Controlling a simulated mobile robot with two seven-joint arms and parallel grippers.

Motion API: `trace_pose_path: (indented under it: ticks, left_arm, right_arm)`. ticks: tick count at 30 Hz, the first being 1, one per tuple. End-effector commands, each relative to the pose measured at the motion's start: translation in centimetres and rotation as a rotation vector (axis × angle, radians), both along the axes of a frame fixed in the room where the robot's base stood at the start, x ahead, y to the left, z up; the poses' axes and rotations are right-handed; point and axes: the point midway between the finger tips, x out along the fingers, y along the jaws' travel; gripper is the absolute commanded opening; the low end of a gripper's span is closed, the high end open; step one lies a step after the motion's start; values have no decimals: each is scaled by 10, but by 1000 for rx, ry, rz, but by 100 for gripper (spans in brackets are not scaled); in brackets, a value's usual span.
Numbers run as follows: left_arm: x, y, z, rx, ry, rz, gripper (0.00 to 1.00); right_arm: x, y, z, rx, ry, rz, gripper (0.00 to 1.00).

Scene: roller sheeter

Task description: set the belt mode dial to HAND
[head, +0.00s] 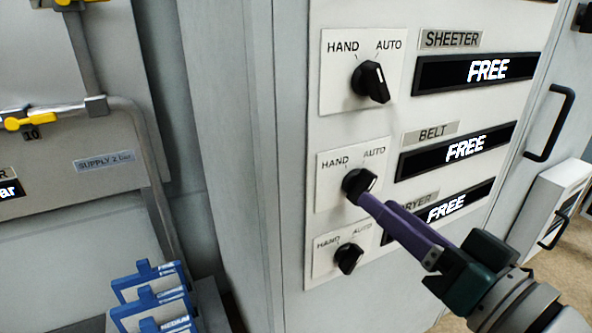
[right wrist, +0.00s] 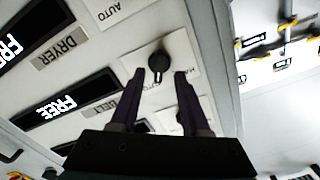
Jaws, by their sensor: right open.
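The belt mode dial (head: 354,182) is a black knob on a white plate marked HAND at upper left and AUTO at upper right. Its pale pointer mark appears turned toward AUTO. My right gripper (head: 366,198) reaches in from the lower right, its purple fingers at the dial and partly covering its lower right. In the right wrist view the fingertips (right wrist: 159,77) are apart, one to each side of the dial (right wrist: 160,62). I cannot tell whether either finger touches it. My left gripper is in neither view.
The sheeter dial (head: 370,82) is above and the dryer dial (head: 348,258) close below. A BELT display (head: 458,150) reads FREE beside the dial. A black door handle (head: 550,123) stands out at right. Blue-framed items (head: 150,297) and pipework (head: 130,105) are at left.

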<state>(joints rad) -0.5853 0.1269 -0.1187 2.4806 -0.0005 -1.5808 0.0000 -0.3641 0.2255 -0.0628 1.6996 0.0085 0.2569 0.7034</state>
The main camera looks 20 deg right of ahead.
Motion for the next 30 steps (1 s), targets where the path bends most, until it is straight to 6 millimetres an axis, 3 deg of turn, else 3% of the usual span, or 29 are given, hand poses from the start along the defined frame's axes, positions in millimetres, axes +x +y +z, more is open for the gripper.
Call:
trace_pose_path:
  ticks: [6, 16, 28, 30]
  left_arm:
    - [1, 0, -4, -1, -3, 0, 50]
    - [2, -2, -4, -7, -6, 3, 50]
    - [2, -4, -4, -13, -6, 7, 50]
    - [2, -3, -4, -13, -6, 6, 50]
  right_arm:
    - [26, 4, -1, -1, 0, 0, 46]
    - [30, 5, 0, 0, 2, 0, 46]
    - [30, 5, 0, -1, 1, 0, 2]
    - [30, 5, 0, -1, 1, 0, 0]
